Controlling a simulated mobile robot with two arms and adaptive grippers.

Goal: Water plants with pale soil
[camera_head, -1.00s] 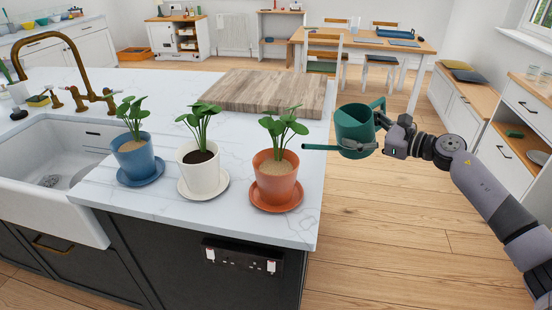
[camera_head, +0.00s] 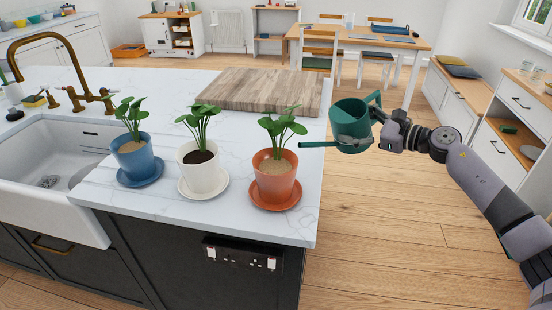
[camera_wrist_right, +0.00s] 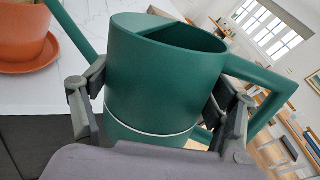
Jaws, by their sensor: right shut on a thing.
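My right gripper (camera_head: 375,138) is shut on the green watering can (camera_head: 350,119), with its fingers on both sides of the can's body in the right wrist view (camera_wrist_right: 160,90). The can is held off the counter's right edge, its spout pointing left toward the terracotta pot (camera_head: 274,180). The spout tip is apart from that pot. The terracotta pot and the blue pot (camera_head: 135,165) hold pale soil. The white pot (camera_head: 199,171) between them holds dark soil. Each pot has a leafy plant and a saucer. My left gripper is not in view.
A wooden board (camera_head: 258,90) lies on the marble counter (camera_head: 90,88) behind the pots. A sink (camera_head: 62,160) with a brass tap (camera_head: 62,60) is at left. The wooden floor (camera_head: 400,220) to the right is clear. A dining table (camera_head: 350,38) stands behind.

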